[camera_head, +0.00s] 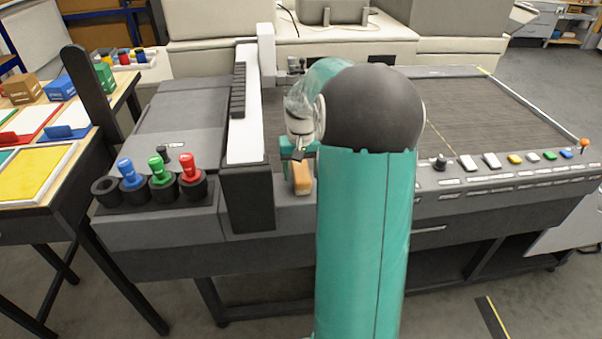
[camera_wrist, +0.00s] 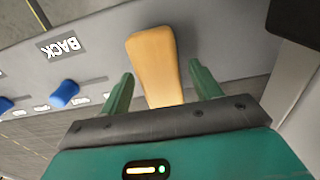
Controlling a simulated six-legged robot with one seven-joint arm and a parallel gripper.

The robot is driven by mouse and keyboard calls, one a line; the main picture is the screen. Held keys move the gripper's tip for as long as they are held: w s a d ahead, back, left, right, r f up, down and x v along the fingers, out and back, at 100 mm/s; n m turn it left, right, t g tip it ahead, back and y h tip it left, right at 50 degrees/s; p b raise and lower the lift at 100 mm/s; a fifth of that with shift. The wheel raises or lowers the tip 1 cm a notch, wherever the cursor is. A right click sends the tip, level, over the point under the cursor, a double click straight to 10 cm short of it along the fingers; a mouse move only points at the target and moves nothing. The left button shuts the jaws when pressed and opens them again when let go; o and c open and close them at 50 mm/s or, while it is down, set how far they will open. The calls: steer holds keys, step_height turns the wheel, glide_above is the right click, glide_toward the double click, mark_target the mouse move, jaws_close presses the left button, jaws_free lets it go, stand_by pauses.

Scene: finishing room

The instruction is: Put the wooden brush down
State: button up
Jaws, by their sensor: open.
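The wooden brush (camera_wrist: 155,62) shows in the wrist view as a tan wooden handle on the grey front panel, between the two fingers of my gripper (camera_wrist: 160,88). The fingers stand apart, with a gap on each side of the wood. The brush's near end is hidden behind my gripper's body. In the head view the brush (camera_head: 302,179) shows as a small tan block on the machine's front ledge, just below my gripper (camera_head: 297,152). My arm hides much of that area.
A machine with a dark flat bed (camera_head: 470,110) fills the middle. A white upright guide (camera_head: 247,105) stands left of the brush. Red (camera_head: 190,168), green (camera_head: 159,170) and blue (camera_head: 128,173) handled tools stand in holders farther left. Several coloured buttons line the front edge at right.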

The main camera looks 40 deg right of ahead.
mark_target(301, 170)
step_height(301, 170, up, 11)
stand_by(0.3)
stand_by(0.5)
